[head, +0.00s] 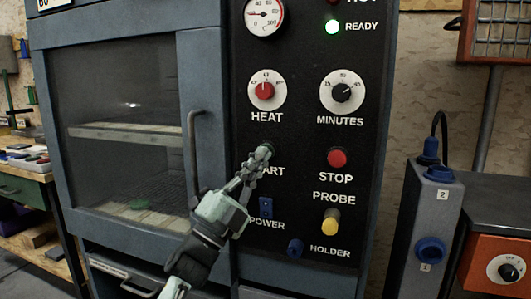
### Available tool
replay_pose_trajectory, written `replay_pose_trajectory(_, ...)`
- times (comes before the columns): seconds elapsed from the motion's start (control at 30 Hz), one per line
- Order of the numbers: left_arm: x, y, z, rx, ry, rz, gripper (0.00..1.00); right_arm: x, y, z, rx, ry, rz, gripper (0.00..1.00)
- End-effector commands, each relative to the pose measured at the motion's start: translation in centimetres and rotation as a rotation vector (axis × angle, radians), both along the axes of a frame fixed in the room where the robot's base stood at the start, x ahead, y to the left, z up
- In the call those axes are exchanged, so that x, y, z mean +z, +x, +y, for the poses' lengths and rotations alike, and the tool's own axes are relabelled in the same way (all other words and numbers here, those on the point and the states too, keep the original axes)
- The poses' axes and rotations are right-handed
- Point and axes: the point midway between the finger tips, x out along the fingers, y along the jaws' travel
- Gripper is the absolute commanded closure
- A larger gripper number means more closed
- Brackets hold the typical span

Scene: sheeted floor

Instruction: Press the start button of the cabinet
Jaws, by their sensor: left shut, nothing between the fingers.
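The blue-grey cabinet (210,150) has a black control panel (312,125) on its right side. The START label (272,171) is partly covered, so only its last letters show. The start button (267,147) above it is mostly hidden, with a small dark green part showing behind my fingertips. My left gripper (263,154) is shut and empty, reaching up from below, with its tips over the button. I cannot tell whether they touch it or stand just in front. My right gripper is not in view.
A red stop button (337,157) is right of the gripper. The red heat knob (266,90) and minutes knob (342,92) are above. The blue power switch (266,207) and yellow probe (331,222) are below. The door handle (194,155) stands out left.

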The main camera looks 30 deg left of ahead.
Motion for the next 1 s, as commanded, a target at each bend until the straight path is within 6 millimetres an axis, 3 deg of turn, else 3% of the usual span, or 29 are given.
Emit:
replay_pose_trajectory(0.73,-0.02,0.57,0.15,0.0,0.0,0.0,1.0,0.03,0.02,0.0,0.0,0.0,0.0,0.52)
replay_pose_trajectory(1.0,-0.04,-0.33,-0.08,0.0,-0.001,0.001,1.0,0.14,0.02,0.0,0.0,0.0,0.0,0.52)
